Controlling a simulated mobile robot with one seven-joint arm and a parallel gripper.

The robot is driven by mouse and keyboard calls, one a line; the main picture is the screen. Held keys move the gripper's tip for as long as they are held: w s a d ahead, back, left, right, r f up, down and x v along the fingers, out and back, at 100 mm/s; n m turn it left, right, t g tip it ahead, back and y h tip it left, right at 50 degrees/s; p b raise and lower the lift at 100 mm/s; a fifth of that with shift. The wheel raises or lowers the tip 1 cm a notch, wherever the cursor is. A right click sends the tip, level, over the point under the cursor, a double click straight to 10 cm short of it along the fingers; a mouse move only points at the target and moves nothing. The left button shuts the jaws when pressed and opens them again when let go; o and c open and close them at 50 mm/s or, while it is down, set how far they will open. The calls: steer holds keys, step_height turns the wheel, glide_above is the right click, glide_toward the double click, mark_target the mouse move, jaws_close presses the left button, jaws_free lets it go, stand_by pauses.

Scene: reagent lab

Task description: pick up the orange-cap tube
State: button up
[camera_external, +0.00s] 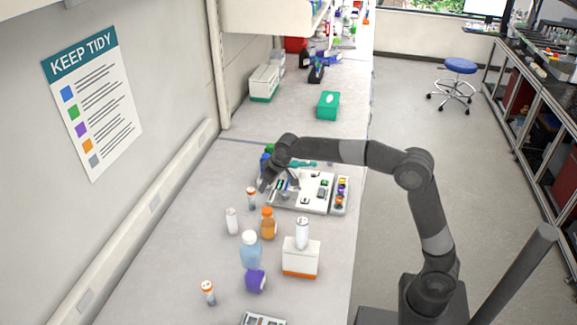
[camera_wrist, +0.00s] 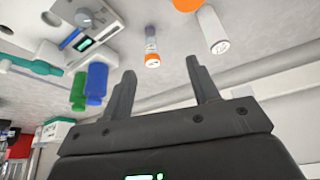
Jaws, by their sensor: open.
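An orange-cap tube (camera_external: 251,198) with a pale body stands on the bench, left of the white tray in the external view. It also shows in the wrist view (camera_wrist: 151,45), beyond the fingertips and in line with the gap between them. A second, similar orange-cap tube (camera_external: 208,292) stands near the front left of the bench. My gripper (camera_external: 266,184) is just above and right of the first tube in the external view. In the wrist view my gripper (camera_wrist: 161,68) has its fingers apart with nothing between them.
A white bottle (camera_external: 232,221) and an amber bottle (camera_external: 268,223) stand in front of the first tube. Blue (camera_wrist: 97,82) and green (camera_wrist: 78,90) bottles stand close by. The white tray (camera_external: 316,206) is to the right. The bench has clear space toward the wall.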

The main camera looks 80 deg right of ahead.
glide_above(254, 190)
steer(key=s, duration=0.2)
step_height(254, 190, down, 6)
steer(key=shift+m, duration=0.4)
steer(key=x, duration=0.5)
steer(key=shift+a+f, duration=0.15)
steer(key=shift+a, duration=0.15)
steer(key=x, duration=0.5)
steer(key=shift+s+a+f, duration=0.2)
steer(key=shift+s+a, duration=0.05)
steer(key=shift+a, duration=0.05)
steer(key=shift+c, duration=0.3)
steer(key=c, duration=0.9)
